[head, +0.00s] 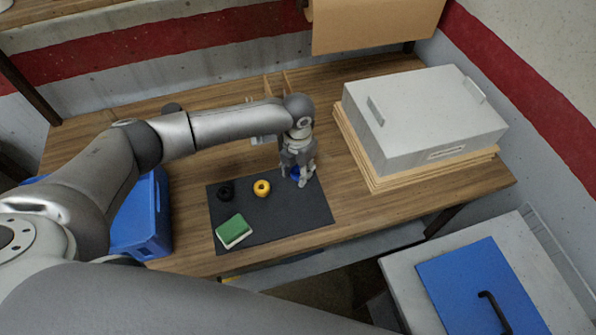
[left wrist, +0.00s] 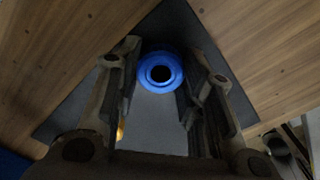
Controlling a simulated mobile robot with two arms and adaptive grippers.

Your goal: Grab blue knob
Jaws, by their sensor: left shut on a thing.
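The blue knob (head: 295,172) is on the dark mat (head: 265,222), near its far right corner, and mostly hidden by my left gripper (head: 298,178) in the head view. In the left wrist view, the knob (left wrist: 160,72) is a round blue ring with a dark centre hole, between the fingers of my left gripper (left wrist: 158,90). The left gripper points down and is shut on the knob. Whether the knob touches the mat is hard to tell. My right gripper is not in view.
On the mat are a yellow knob (head: 261,188), a black knob (head: 226,191) and a green-and-white sponge (head: 233,231). A grey box (head: 425,115) stands on boards at right. A blue bin (head: 140,220) is at left. Wooden table (head: 345,215) is clear right of the mat.

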